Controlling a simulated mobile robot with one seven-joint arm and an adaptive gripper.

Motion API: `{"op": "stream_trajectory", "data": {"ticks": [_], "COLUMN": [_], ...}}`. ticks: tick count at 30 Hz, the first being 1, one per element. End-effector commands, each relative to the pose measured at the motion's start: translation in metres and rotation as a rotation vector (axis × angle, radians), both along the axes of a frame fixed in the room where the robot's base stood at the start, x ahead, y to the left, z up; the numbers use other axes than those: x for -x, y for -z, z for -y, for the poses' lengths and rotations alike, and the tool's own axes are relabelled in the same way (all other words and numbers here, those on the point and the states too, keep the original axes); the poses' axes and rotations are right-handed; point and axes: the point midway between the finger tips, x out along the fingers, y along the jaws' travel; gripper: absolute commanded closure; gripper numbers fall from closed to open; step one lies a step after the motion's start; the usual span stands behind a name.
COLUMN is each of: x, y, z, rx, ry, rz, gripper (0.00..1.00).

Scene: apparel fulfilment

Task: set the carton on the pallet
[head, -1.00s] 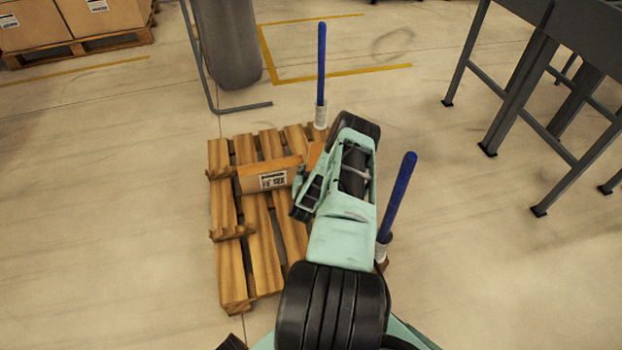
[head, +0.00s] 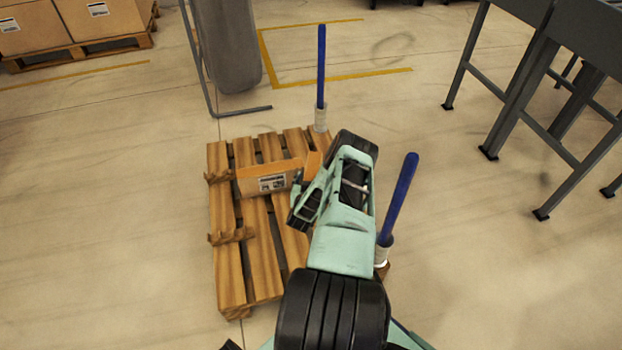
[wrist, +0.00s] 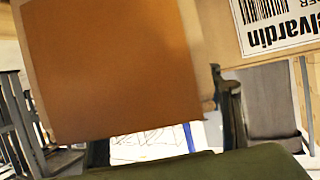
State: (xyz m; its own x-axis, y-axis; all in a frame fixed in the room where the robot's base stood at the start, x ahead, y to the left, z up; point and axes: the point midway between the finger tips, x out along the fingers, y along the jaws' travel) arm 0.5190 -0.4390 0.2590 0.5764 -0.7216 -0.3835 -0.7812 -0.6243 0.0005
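The carton (head: 268,181) is a brown box with a white barcode label on its near side. It is over the far part of the wooden pallet (head: 262,262), low over the slats; I cannot tell whether it touches them. My gripper (head: 302,188) is at the carton's right end and appears shut on it. In the wrist view the carton (wrist: 110,65) fills much of the picture, close against the fingers, with its label at the upper right. The arm hides the carton's right end and part of the pallet.
Two blue posts (head: 321,65) (head: 398,198) stand at the pallet's right side, close to my arm. A grey column (head: 226,45) with a bent rail is behind. Grey metal frames (head: 520,105) stand at right. Another pallet with cartons (head: 100,18) is at far left. The left floor is clear.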

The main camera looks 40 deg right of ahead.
Motion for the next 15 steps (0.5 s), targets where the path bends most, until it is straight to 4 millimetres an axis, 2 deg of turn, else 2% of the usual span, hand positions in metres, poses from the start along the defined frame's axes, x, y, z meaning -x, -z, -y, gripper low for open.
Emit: {"op": "stream_trajectory", "data": {"ticks": [6,11,15], "x": [0.000,0.012,0.029], "y": [-0.003,-0.013,-0.027], "z": [0.000,-0.017,-0.039], "rx": [0.000,-0.001,-0.001], "ry": [0.001,-0.004,-0.004], "rz": [0.000,-0.003,-0.003], "gripper": [0.41,0.41,0.41]}}
